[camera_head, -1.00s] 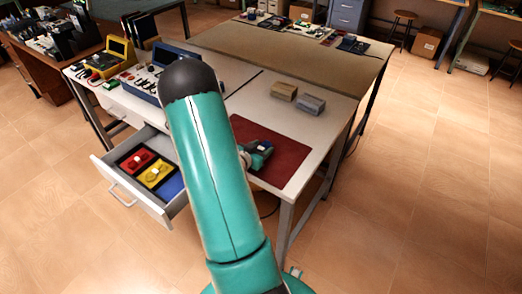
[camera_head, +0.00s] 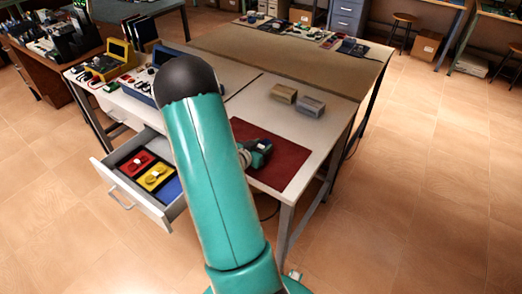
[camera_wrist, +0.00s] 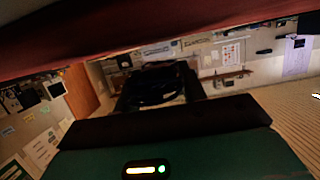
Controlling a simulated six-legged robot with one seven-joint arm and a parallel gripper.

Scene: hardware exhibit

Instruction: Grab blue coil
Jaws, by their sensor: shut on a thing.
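My gripper (camera_head: 264,147) is low over the red mat (camera_head: 290,165) on the near worktable, partly hidden behind my teal arm. In the wrist view, my gripper (camera_wrist: 158,72) is shut on a dark, rounded, coil-like thing, the blue coil (camera_wrist: 155,92); its colour is too dark to tell. The coil cannot be made out in the head view. The open drawer (camera_head: 122,188) has red, yellow and blue sections. The red and yellow sections each hold a coil; the visible part of the blue section (camera_head: 172,190) looks bare.
A tan block (camera_head: 284,93) and a grey block (camera_head: 311,106) stand behind the mat. A blue case (camera_head: 140,84) and a yellow case (camera_head: 118,50) are at the table's left. The floor to the right is clear.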

